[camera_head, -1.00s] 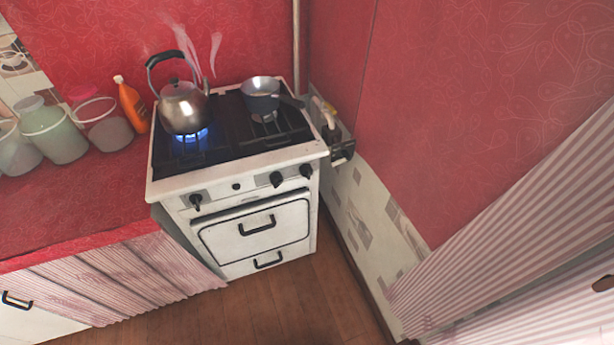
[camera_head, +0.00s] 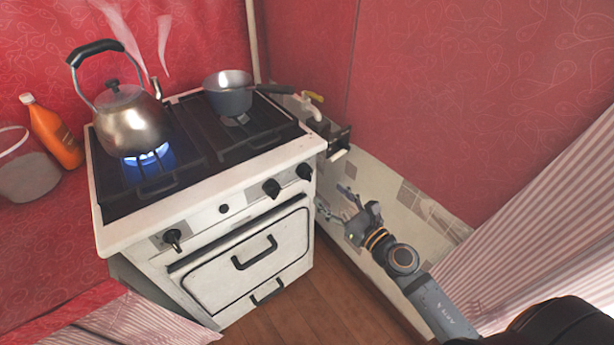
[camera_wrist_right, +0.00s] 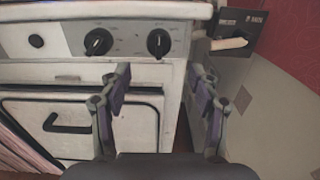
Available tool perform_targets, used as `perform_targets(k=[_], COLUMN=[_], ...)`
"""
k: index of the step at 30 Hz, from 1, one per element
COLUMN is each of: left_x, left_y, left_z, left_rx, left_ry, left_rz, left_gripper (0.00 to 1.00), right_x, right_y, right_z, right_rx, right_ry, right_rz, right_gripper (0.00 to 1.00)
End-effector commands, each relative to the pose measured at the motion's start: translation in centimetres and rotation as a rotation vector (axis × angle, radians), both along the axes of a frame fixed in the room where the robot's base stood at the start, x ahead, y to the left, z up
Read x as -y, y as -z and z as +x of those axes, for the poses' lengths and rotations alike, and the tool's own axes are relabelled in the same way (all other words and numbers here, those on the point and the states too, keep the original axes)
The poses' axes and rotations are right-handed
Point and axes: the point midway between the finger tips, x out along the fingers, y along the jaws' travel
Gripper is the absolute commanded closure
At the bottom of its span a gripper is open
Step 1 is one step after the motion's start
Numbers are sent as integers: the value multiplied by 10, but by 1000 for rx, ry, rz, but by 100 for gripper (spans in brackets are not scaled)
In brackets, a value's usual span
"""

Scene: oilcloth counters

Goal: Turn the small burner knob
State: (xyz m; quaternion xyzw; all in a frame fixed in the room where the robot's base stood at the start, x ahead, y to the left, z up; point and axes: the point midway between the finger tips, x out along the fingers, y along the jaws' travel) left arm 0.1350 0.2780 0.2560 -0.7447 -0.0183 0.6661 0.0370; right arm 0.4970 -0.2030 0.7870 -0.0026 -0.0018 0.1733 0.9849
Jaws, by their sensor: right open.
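The white stove (camera_head: 250,180) has black knobs along its front panel: a left knob (camera_head: 172,239), a middle-right knob (camera_head: 271,188) and a far-right knob (camera_head: 304,172). I cannot tell which serves the small burner. The wrist view shows the middle-right knob (camera_wrist_right: 98,42) and far-right knob (camera_wrist_right: 159,43), both unobstructed. My right gripper (camera_head: 334,201) is open and empty, right of the stove's front corner and apart from the knobs. In the wrist view its fingers (camera_wrist_right: 160,80) spread below the far-right knob. My left gripper is not in view.
A steaming kettle (camera_head: 133,125) stands over a lit blue flame, and a pot (camera_head: 229,98) sits at the back right. A valve box (camera_head: 338,140) is on the right wall. The oven door handle (camera_head: 255,252) sticks out below the panel. Striped curtain hangs at right.

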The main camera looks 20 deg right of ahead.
Motion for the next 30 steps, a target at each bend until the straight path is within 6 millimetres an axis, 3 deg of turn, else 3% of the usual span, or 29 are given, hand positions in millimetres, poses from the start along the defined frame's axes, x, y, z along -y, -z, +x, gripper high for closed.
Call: perform_targets(k=[1,6,13,25,30], left_x=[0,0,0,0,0], left_y=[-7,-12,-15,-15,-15], left_z=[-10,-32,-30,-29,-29], left_rx=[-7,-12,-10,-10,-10], left_ry=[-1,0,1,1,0], left_rz=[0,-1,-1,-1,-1], left_gripper=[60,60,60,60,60], right_x=[-2,-17,-29,-33,-33], right_y=[-7,-7,-2,-1,-1], right_z=[9,44,79,88,88], right_rx=[3,0,-2,-3,-3], right_ry=[5,2,0,0,0], right_rz=[7,11,8,6,6], right_gripper=[38,38,38,39,62])
